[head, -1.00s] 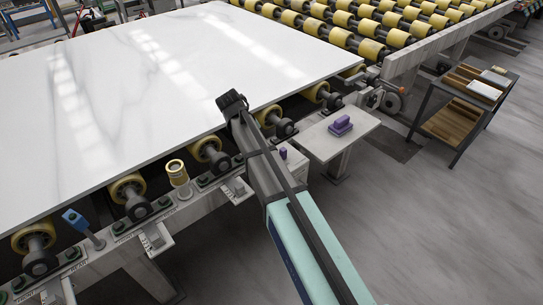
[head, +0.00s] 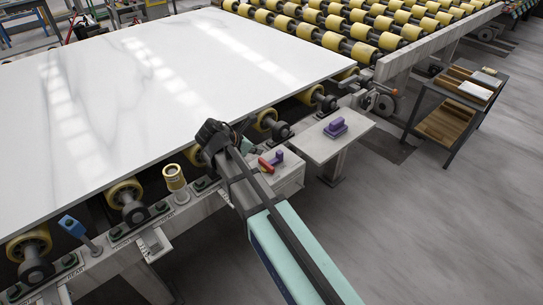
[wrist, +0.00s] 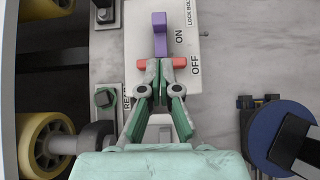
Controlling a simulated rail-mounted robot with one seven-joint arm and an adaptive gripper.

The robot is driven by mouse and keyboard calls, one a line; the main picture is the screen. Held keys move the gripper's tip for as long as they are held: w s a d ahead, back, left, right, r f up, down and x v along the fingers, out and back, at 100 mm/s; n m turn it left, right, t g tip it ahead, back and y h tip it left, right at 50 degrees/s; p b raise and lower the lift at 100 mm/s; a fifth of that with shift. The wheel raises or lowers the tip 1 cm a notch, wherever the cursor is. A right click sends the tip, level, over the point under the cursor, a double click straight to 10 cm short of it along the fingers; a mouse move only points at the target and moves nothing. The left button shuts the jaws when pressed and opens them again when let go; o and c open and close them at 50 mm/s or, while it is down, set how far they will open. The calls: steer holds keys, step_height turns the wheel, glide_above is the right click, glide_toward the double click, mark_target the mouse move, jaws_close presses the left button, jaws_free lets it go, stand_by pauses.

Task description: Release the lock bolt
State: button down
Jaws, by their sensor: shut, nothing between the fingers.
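The lock bolt (wrist: 159,35) has a purple handle and a red-orange crossbar (wrist: 175,64) on a pale plate (wrist: 140,25) marked LOCK BOLT, ON and OFF. In the wrist view the purple part lies beside ON and the crossbar is near OFF. In the head view the bolt (head: 278,156) sits on a pale box past my arm. My gripper (wrist: 159,76) is shut and empty, its tips at the crossbar below the purple part. I cannot tell whether they touch.
A white stone slab (head: 140,85) lies on yellow rollers. A purple block (head: 336,128) stands on a pale shelf (head: 350,143) right of the box. A blue knob (head: 72,226) and a brass cylinder (head: 174,178) stand along the frame. A cart (head: 415,110) is at right.

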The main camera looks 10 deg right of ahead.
mark_target(277, 157)
stand_by(0.4)
steer(key=shift+x, duration=5.05)
